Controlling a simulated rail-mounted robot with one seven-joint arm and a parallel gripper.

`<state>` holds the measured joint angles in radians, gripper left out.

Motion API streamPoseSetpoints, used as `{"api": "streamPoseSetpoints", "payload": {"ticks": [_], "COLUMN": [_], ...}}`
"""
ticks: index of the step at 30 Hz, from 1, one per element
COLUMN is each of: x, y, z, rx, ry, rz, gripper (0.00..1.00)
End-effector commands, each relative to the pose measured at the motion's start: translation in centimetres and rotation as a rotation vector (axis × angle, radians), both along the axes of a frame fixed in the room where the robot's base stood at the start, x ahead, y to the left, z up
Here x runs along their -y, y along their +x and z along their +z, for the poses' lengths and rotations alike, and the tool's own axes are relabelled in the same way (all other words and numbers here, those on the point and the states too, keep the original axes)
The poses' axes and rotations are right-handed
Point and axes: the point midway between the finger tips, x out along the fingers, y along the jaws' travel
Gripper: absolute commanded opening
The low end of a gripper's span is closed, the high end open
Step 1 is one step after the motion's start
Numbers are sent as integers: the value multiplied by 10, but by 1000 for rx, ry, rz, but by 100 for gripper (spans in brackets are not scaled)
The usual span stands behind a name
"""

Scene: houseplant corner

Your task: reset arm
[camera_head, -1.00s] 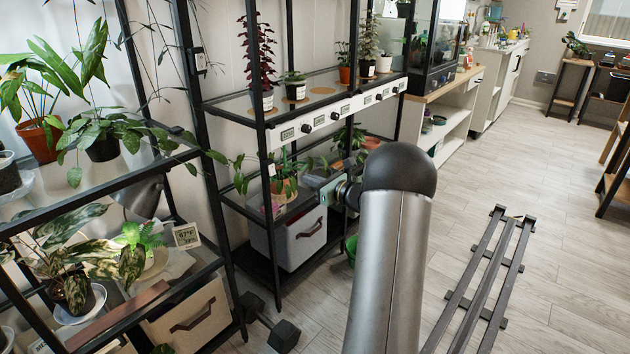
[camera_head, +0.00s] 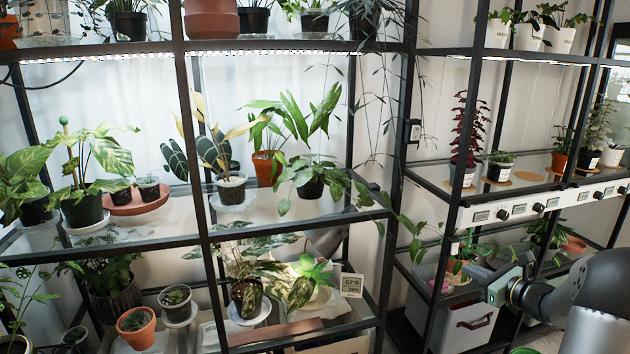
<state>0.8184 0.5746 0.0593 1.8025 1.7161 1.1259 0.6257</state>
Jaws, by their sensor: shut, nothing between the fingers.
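My arm enters at the right edge, with its dark rounded joint in front of the right rack. My gripper (camera_head: 497,290) is at the arm's left end, a small pale green and dark shape before the right rack's lower shelf. Its fingers are too small to make out clearly, and it carries nothing that I can see. It seems apart from the plants and shelves, but its exact distance to the rack is hard to tell.
The left rack (camera_head: 193,170) holds several potted plants on glass shelves. The right rack (camera_head: 446,235) has a row of dials along its shelf edge. Below stands a white bin (camera_head: 465,325) close to my gripper. A small thermometer display (camera_head: 352,285) stands on the left rack.

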Motion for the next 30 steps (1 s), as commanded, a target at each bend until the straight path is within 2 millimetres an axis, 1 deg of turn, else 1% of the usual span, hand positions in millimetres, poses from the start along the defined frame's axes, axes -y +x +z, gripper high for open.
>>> {"api": "streamPoseSetpoints", "payload": {"ticks": [1, 2, 3, 5, 6, 8, 9, 11, 12, 14, 15, 16, 18, 21, 24, 25, 27, 30], "x": [-40, -62, -92, -134, -161, -199, -223, -255, -273, -295, -305, -310, -313, -308, -300, -298, -295, -295], "y": [-2, -6, -14, -29, -43, -67, -85, -118, -142, -181, -207, -227, -268, -307, -327, -331, -335, -336], "z": [27, 34, 43, 56, 64, 76, 85, 97, 105, 118, 127, 133, 146, 158, 163, 164, 164, 164], "rx": [-19, -33, -49, -69, -78, -85, -86, -78, -65, -36, -9, 15, 82, 173, 239, 254, 272, 274], "ry": [-78, -128, -199, -313, -391, -514, -602, -740, -839, -998, -1107, -1190, -1376, -1586, -1719, -1745, -1782, -1785], "rz": [97, 159, 244, 376, 468, 614, 715, 878, 994, 1178, 1304, 1399, 1611, 1845, 1991, 2021, 2062, 2066], "gripper": [0, 0, 0, 0, 0, 0, 0, 0, 0, 0, 0, 0, 0, 0, 0, 0, 0, 0]}}
